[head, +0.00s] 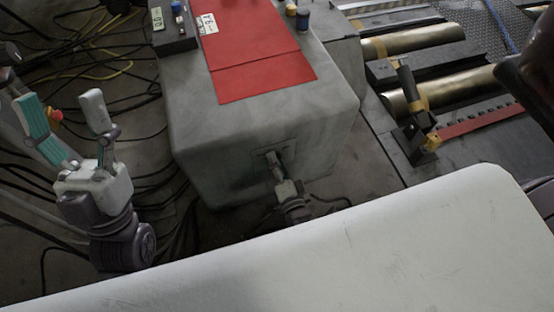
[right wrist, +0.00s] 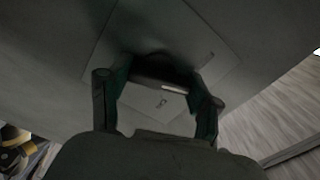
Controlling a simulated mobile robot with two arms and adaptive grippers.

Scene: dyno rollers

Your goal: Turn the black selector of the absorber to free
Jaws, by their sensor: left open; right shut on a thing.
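The absorber (head: 215,140) is a large grey box in the middle of the head view. My right gripper (head: 275,164) reaches its front face at a small plate. In the right wrist view, the two fingers of my right gripper (right wrist: 160,78) close around the dark selector (right wrist: 160,68), which has a pale line on it and sits in front of a square plate (right wrist: 200,45). The selector is in deep shadow, so its setting cannot be read. My left gripper (head: 64,108) is open and empty at the left of the head view, away from the absorber.
Brass-coloured rollers (head: 440,88) are at the right. Cables cover the floor at left. A pale panel (head: 330,260) fills the foreground.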

